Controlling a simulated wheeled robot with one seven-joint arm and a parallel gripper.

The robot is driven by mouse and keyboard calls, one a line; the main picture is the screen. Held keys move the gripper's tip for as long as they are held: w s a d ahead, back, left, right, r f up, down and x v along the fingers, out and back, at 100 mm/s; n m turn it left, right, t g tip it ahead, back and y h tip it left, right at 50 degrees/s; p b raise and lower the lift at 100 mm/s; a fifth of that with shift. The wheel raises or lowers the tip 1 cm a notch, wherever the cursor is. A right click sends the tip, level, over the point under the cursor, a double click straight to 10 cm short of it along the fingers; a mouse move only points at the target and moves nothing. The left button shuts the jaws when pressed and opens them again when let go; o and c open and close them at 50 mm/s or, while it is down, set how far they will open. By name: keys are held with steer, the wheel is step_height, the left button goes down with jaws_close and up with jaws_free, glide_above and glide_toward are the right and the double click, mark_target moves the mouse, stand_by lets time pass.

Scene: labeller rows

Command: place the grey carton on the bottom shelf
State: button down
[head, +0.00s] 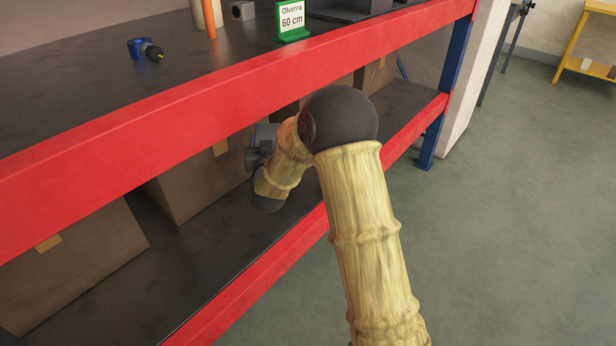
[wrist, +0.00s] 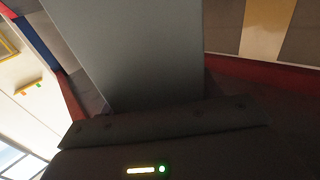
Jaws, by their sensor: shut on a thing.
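The grey carton (wrist: 140,50) fills the middle of the wrist view as a tall, plain grey face directly beyond my gripper (wrist: 165,122). My gripper is shut on it; the fingertips are hard to make out in the dark. In the head view my arm reaches under the red upper beam into the space over the bottom shelf (head: 190,262). There my gripper (head: 261,140) is small and partly hidden by the beam and my arm. I cannot pick out the carton in the head view, nor tell whether it touches the shelf.
Brown cartons (head: 75,265) stand on the bottom shelf at left, with another (head: 190,180) behind my wrist. The red upper beam (head: 180,125) runs close above my arm. Floor at right is clear.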

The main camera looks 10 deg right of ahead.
steer(key=shift+w+a+r, duration=0.1)
steer(key=shift+w+r, duration=0.05)
steer(key=shift+r, duration=0.1)
steer(key=shift+f, duration=0.1)
step_height(320, 180, down, 6)
steer(key=shift+w+r+b, duration=0.1)
steer(key=shift+b, duration=1.1)
steer(key=shift+f, duration=0.25)
steer(key=shift+a, duration=0.15)
steer(key=shift+r, duration=0.1)
steer(key=shift+d+f, duration=0.25)
steer(key=shift+f, duration=0.25)
steer(key=shift+f+b, duration=0.75)
steer(key=shift+f, duration=0.65)
steer(key=shift+a, duration=0.1)
